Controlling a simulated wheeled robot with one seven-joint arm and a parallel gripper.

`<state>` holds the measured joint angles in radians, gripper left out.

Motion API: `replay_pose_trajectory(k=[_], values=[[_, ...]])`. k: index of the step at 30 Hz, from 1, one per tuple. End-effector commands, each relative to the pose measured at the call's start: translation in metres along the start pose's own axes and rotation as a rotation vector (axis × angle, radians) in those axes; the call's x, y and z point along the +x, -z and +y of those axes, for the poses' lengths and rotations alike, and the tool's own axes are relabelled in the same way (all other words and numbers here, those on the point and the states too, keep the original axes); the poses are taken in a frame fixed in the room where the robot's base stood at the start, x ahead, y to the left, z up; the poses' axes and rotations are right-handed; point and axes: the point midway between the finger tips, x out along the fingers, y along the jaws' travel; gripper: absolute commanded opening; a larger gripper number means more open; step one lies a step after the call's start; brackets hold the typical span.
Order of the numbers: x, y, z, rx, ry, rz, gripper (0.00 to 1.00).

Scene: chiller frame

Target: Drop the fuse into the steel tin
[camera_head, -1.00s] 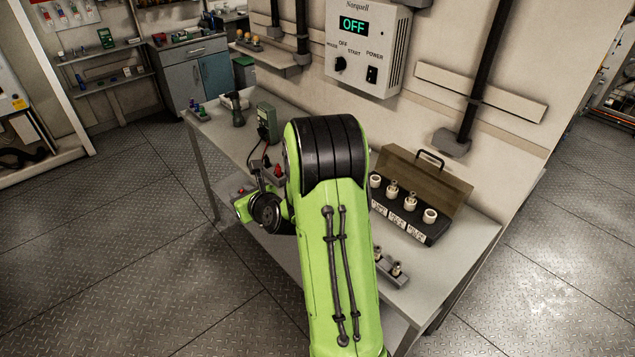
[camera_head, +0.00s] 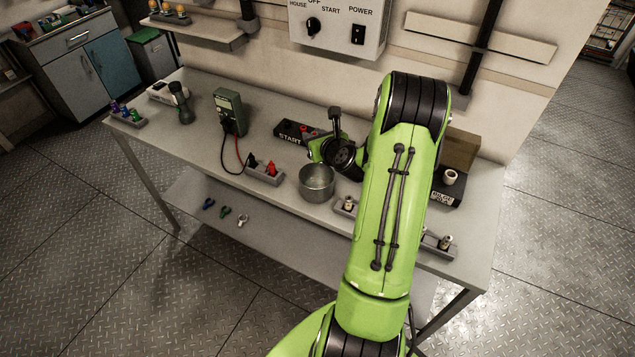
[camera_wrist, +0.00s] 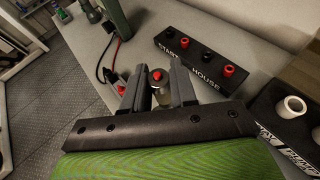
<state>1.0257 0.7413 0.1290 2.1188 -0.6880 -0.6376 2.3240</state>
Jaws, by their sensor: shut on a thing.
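My gripper (camera_wrist: 159,86) is shut on the fuse (camera_wrist: 157,76) in the wrist view. The fuse shows its end with a red centre between the two dark fingers; its lower part is hard to make out. The steel tin (camera_head: 317,183) stands upright on the bench in the head view, just in front of my wrist and left of my forearm. In the head view my fingers and the fuse are hidden by my arm. I cannot clearly make out the tin in the wrist view.
A grey holder with red and black plugs (camera_head: 265,172) stands left of the tin. A labelled block (camera_head: 296,133) with red buttons lies behind it. A meter (camera_head: 229,108) stands further left.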

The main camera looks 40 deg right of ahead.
Motion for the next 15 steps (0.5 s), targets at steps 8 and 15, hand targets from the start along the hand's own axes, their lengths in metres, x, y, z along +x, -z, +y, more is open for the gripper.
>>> replay_pose_trajectory(k=[8, 15], values=[[0.018, 0.045, 0.0, 0.0, 0.0, 0.001, 0.0], [0.02, 0.05, 0.0, 0.0, 0.0, 0.0, 0.0]])
